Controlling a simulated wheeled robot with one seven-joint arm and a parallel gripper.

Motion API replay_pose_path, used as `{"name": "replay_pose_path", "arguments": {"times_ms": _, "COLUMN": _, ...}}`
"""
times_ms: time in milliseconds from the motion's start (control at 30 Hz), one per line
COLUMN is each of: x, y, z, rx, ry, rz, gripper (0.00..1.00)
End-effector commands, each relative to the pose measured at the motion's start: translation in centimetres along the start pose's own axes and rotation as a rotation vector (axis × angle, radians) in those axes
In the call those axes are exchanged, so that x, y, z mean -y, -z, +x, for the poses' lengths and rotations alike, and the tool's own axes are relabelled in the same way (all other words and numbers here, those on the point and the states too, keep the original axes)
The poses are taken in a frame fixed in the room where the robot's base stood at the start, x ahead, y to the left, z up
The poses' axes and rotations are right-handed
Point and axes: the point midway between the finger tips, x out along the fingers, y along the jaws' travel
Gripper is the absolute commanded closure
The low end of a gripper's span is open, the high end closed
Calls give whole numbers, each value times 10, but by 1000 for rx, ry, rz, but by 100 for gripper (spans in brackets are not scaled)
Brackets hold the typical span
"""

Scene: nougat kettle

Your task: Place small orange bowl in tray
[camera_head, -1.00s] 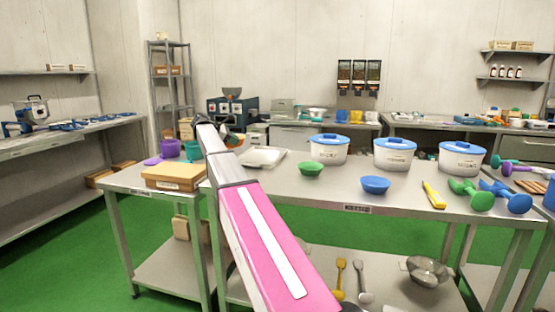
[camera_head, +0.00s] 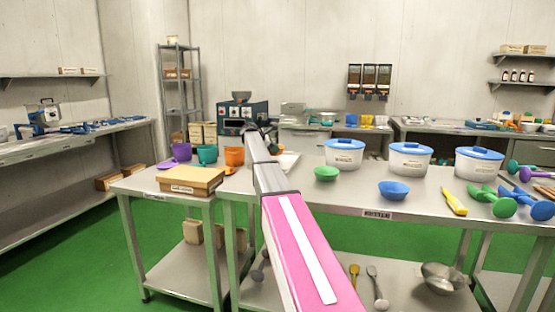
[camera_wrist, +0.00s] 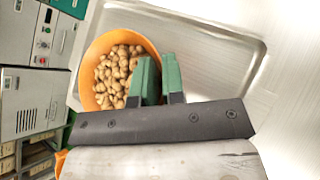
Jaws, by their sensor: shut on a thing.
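In the wrist view, the small orange bowl (camera_wrist: 89,60), filled with brown nuts, is at my gripper (camera_wrist: 160,80). The green fingers are shut on its near rim. The metal tray (camera_wrist: 225,55) lies beneath and to the right, with the bowl over its left end. I cannot tell whether the bowl touches the tray floor. In the head view, part of the tray (camera_head: 287,161) shows just right of my arm. My arm hides the gripper's fingers and the held bowl there.
A larger orange container (camera_head: 234,157), a teal one (camera_head: 207,154) and a purple one (camera_head: 182,152) stand left of my arm, behind a cardboard box (camera_head: 190,180).

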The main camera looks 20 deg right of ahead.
Motion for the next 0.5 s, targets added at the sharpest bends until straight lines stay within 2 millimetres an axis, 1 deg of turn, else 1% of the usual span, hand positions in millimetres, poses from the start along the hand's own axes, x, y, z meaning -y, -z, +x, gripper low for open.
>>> {"name": "replay_pose_path", "arguments": {"times_ms": 33, "x": -3, "y": 0, "z": 7, "rx": 1, "ry": 0, "rz": 0, "gripper": 100}}
{"name": "replay_pose_path", "arguments": {"times_ms": 100, "x": -4, "y": -1, "z": 13, "rx": 1, "ry": 0, "rz": 1, "gripper": 100}}
{"name": "replay_pose_path", "arguments": {"times_ms": 267, "x": -4, "y": 2, "z": 19, "rx": 0, "ry": 0, "rz": 1, "gripper": 100}}
{"name": "replay_pose_path", "arguments": {"times_ms": 500, "x": 4, "y": 26, "z": 37, "rx": 0, "ry": 0, "rz": 0, "gripper": 100}}
